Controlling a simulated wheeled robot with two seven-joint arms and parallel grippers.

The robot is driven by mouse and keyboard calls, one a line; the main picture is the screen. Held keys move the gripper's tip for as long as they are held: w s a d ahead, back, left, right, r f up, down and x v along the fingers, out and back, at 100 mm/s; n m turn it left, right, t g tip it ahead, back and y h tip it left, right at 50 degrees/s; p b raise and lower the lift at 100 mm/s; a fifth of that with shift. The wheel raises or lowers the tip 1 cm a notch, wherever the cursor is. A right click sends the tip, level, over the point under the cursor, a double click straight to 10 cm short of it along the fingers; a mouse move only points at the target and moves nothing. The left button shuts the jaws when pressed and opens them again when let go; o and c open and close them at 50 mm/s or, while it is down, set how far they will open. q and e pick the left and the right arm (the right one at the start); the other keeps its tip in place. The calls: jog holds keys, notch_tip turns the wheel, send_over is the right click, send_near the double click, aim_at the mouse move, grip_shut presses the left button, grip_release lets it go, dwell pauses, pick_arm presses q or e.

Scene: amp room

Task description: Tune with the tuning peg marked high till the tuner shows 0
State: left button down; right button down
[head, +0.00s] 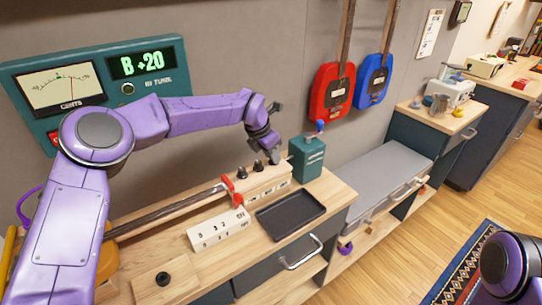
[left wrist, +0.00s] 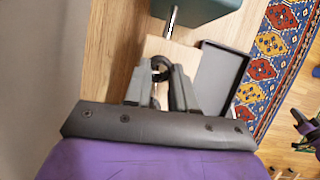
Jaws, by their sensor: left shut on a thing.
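The tuner (head: 95,85) is a teal box on the wall. Its display (head: 141,63) reads "B +20" in green, and its cents dial (head: 60,89) has a needle. A pale wooden headstock (head: 262,184) on the bench carries a row of dark tuning pegs. Two pegs (head: 243,170) (head: 258,166) stand free. My left gripper (head: 273,157) is over the row's right end, shut on a dark peg; it also shows between the fingers in the left wrist view (left wrist: 160,66). Its label is too small to read. My right gripper is out of view.
A red clamp (head: 232,190) grips the neck. A white numbered block (head: 218,229) and a black tray (head: 290,214) lie in front. A teal box with a blue knob (head: 307,158) stands close right of my left gripper. Red and blue cases hang on the wall.

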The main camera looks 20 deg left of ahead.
pick_arm(q)
jog(key=shift+d+f+n+y+b, duration=0.15)
jog(key=shift+f+n+y+b, duration=0.25)
jog(key=shift+n+b, duration=0.8)
jog(key=n+y+b, duration=0.1)
jog(key=n+b, duration=0.1)
jog(key=shift+s+d+n+t, duration=0.1)
jog(key=shift+n+t, duration=0.2)
jog(key=n+y+b, duration=0.1)
jog(key=n, duration=0.1)
jog(key=shift+r+n, duration=0.1)
jog(key=shift+n, duration=0.2)
jog(key=shift+d+r+n+y+b, duration=0.15)
jog(key=shift+n+y+b, duration=0.4)
jog(key=shift+n, duration=0.85)
jog(key=c, duration=0.9)
grip_release()
jog(key=shift+c, duration=0.2)
jog(key=shift+w, duration=0.25)
jog(key=v, duration=1)
jog(key=shift+r+b, duration=0.2)
jog(key=shift+b, duration=0.1)
